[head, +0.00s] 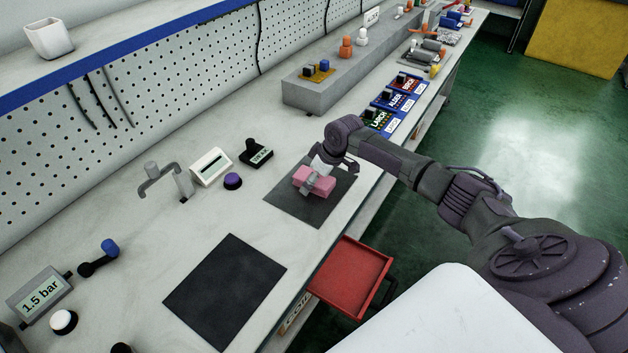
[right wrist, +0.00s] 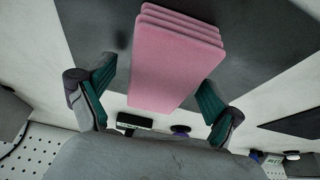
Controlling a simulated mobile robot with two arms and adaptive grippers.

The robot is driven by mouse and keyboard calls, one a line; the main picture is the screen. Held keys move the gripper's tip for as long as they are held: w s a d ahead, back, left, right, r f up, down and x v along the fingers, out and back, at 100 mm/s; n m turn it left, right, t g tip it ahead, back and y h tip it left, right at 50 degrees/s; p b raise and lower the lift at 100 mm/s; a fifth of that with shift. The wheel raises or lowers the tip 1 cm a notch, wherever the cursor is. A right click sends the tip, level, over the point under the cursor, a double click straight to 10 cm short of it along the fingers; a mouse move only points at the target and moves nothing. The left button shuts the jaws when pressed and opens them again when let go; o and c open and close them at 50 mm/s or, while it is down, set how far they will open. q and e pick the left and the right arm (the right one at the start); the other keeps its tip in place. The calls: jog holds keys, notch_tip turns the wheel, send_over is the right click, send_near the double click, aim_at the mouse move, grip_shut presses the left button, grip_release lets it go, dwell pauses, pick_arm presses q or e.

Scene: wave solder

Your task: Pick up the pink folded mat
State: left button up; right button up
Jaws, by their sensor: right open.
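The pink folded mat (head: 315,181) lies on a dark square pad (head: 303,213) near the front edge of the workbench. In the right wrist view the pink folded mat (right wrist: 174,60) shows its stacked layers and reaches between the fingers. My right gripper (head: 311,184) is over the mat in the head view and covers part of it. In the right wrist view my right gripper (right wrist: 155,95) is open, with one finger on each side of the mat and a gap at the left finger. My left gripper is not in view.
A second dark pad (head: 225,292) lies nearer on the bench, bare. A red tray (head: 352,275) sits below the bench edge. A purple knob (head: 233,181), a white display (head: 211,167) and a black device (head: 257,152) stand behind the mat. Coloured labelled packs (head: 390,100) lie farther along.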

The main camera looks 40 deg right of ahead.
jog(key=c, duration=1.1)
jog(key=shift+c, duration=0.2)
